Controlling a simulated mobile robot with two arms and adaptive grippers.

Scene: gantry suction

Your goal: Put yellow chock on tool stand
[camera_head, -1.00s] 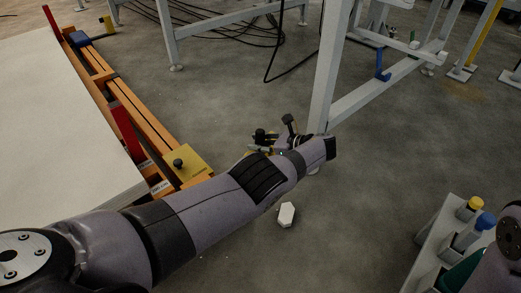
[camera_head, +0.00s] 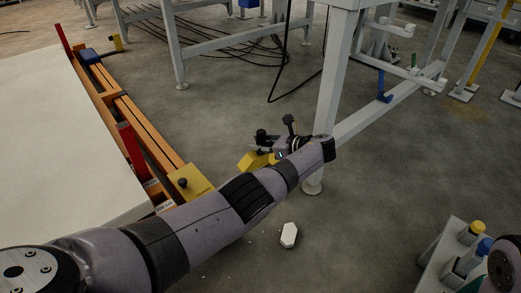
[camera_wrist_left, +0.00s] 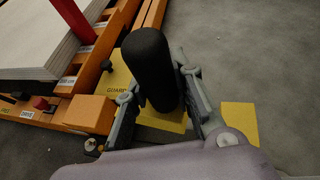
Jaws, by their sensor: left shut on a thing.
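The yellow chock (camera_head: 255,161) is a yellow block in my left gripper (camera_head: 268,152), partly hidden by the gripper and wrist. In the left wrist view, yellow parts of the chock (camera_wrist_left: 240,122) show beside and between the fingers. My left gripper (camera_wrist_left: 160,100) is shut on it, above the floor. A grey stand (camera_head: 437,256) at the bottom right, likely the tool stand, carries things with yellow and blue caps. My right gripper is out of view.
An orange rail with a yellow plate (camera_head: 190,182) runs along the white panel (camera_head: 50,140) at left. A grey frame leg (camera_head: 325,115) stands just beyond my left wrist. A small white object (camera_head: 289,235) lies on the floor. Open floor lies before the stand.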

